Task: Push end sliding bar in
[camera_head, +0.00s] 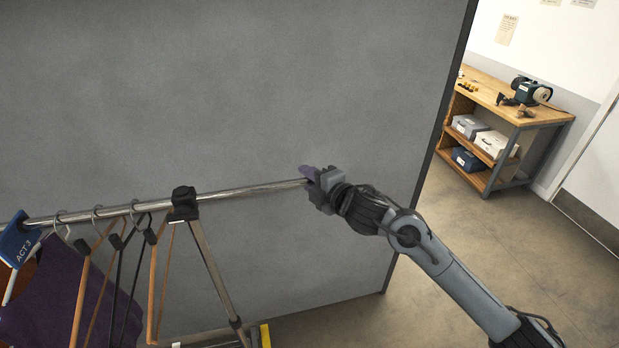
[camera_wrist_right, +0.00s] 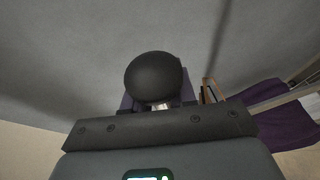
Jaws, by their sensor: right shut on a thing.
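The end sliding bar (camera_head: 255,188) is a thin metal rod that sticks out to the right from the black clamp (camera_head: 185,203) on the garment rack. My right gripper (camera_head: 309,176), with purple fingers, is shut on the bar's right end. In the right wrist view a round black end cap (camera_wrist_right: 154,76) sits at my right gripper (camera_wrist_right: 157,103), with a short piece of bright metal showing below it. The fingers are mostly hidden behind the cap. My left gripper is not in view.
Several hangers (camera_head: 154,280), a purple garment (camera_head: 48,300) and a blue ACT 3 marker (camera_head: 17,243) hang on the rack's left part. A large grey panel (camera_head: 250,90) stands close behind the bar. A wooden workbench (camera_head: 545,116) is far right, with open floor before it.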

